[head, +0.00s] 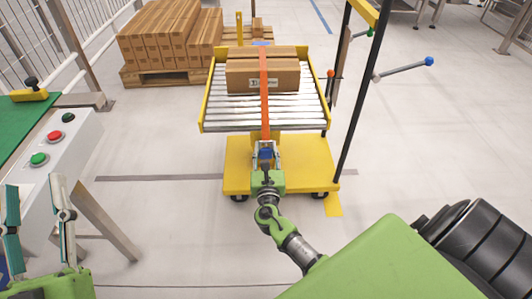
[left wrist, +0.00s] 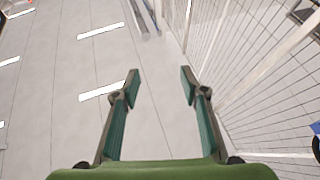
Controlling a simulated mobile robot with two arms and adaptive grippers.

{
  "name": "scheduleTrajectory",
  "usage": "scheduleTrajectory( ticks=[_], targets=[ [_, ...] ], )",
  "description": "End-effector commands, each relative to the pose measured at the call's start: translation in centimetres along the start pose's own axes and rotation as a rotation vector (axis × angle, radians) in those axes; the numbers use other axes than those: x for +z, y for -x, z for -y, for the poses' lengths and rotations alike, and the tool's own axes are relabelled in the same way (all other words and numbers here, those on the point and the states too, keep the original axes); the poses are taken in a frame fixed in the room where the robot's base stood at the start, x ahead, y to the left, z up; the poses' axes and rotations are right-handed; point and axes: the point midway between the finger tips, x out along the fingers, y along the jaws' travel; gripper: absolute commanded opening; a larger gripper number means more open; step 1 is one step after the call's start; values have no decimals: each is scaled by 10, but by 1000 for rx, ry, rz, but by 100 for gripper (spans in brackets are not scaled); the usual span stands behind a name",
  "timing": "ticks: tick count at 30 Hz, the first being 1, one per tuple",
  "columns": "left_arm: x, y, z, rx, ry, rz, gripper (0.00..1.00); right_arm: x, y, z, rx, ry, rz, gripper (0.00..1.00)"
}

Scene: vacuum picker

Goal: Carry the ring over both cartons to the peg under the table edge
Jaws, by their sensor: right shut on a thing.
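Two brown cartons, a front one (head: 290,78) and a rear one (head: 285,51), sit together on the roller table (head: 300,116). An orange strap (head: 264,112) runs over both cartons and down past the table's near edge. My right gripper (head: 265,147) is just below that edge, shut on the ring at the strap's near end. A blue piece (head: 265,155) shows between its fingers; the ring's shape is mostly hidden. I cannot make out the peg. My left gripper (head: 35,186) is open and empty at the lower left; it also shows in the left wrist view (left wrist: 160,75).
The table stands on a yellow wheeled base (head: 307,165). A black post (head: 362,90) and a lever with a blue knob (head: 429,61) are on the right. A control box (head: 62,138) with buttons is on the left. Stacked cartons (head: 160,38) stand on a pallet behind.

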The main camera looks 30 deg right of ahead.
Motion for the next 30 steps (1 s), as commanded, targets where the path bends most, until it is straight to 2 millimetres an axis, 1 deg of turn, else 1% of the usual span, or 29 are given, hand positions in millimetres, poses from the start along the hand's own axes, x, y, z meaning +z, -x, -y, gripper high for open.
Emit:
scheduleTrajectory(
  ticks=[5, 24, 30],
  targets=[
    [-10, 1, -1, 2, 2, -51, 40, -1, -7, 0, -1, 0, 0, 3],
    [-51, 6, -5, 11, 9, -243, 40, -5, -20, 1, 0, 1, 2, 3],
    [-60, 10, -7, 14, 15, -290, 40, -7, -23, 2, -1, 0, 3, 3]
  ],
)
